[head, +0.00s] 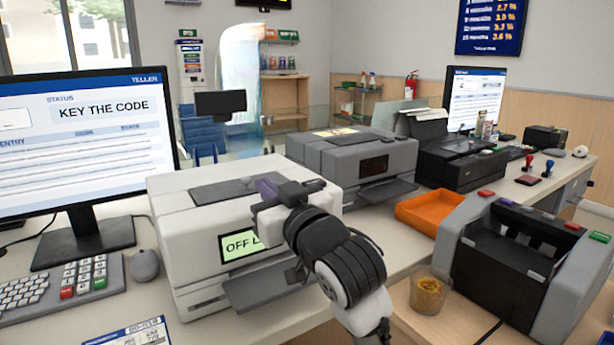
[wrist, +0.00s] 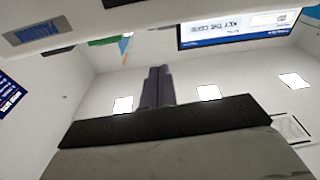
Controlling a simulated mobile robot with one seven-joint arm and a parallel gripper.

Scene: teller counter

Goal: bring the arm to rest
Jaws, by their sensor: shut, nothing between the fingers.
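My gripper (head: 262,190) is in the head view, in front of and over the top front edge of the white printer (head: 175,210). My arm reaches up to it from the lower right. The purple-grey fingers lie together with nothing between them. In the wrist view the closed fingers (wrist: 157,86) stand out from the dark gripper body, against pale wall and ceiling. Whether the gripper touches the printer cannot be told. My arm hides part of the printer's right front and its green display (head: 238,246), which reads "OFF L" before it is cut off.
A monitor (head: 90,135) reading "KEY THE CODE", a keypad (head: 85,282) and a mouse (head: 145,264) are at left. A grey printer (head: 350,160), an orange tray (head: 425,210), a grey machine (head: 470,255) and a cup (head: 428,296) are at right.

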